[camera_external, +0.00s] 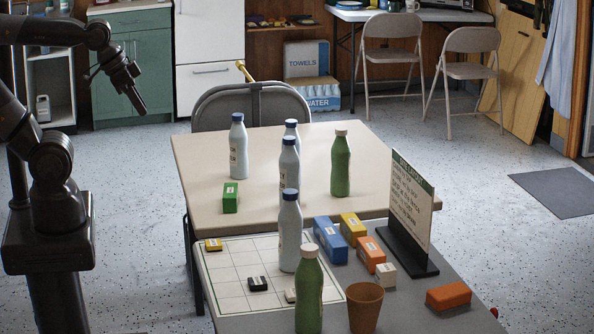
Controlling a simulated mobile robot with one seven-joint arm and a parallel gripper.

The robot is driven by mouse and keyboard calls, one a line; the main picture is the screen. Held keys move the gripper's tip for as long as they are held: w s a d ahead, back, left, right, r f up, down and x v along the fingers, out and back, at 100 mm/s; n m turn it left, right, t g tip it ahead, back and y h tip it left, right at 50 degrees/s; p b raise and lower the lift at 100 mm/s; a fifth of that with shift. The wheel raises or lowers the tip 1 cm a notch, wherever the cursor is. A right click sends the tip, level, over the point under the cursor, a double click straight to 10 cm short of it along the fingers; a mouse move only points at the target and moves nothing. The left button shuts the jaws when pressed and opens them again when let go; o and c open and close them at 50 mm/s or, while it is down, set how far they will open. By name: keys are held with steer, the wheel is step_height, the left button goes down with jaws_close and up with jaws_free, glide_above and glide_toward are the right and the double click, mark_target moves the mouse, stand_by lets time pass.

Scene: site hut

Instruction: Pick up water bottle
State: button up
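Several bottles stand upright on two adjoining tables. Green bottles with light caps stand at the right of the beige table (340,168) and at the front (309,295). Their labels are too small to read. My gripper (138,106) hangs in the air at the upper left, apart from all bottles. Its finger opening is not clear; nothing shows in it.
A green box (230,198), blue boxes (330,240), yellow and orange boxes (370,254), a brown cup (364,308) and a standing sign (410,205) crowd the tables. A folding chair (250,105) stands behind. The beige table's left front (205,165) has free room.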

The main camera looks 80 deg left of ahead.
steer(key=shift+o, duration=0.3)
steer(key=o, duration=0.8)
steer(key=w+a+f+n+t+y, duration=0.1)
steer(key=w+a+f+t+y, duration=0.3)
steer(key=w+a, duration=0.65)
steer(key=w+a+f+n+t, duration=0.2)
steer(key=w+a+f, duration=0.45)
steer(key=w, duration=0.75)
steer(key=t+y, duration=0.2)
glide_toward(243, 140)
steer(key=w+d+r, duration=0.4)
steer(key=r, duration=0.1)
steer(key=s+a+f+n+t+y, duration=0.2)
steer(key=s+a+f+t, duration=0.15)
steer(key=a+f, duration=0.45)
steer(key=shift+g, duration=0.35)
steer(key=x, duration=0.6)
steer(key=d+f+x, duration=0.1)
steer(key=x, duration=0.2)
steer(key=shift+w+a, duration=0.1)
steer(key=shift+w, duration=0.3)
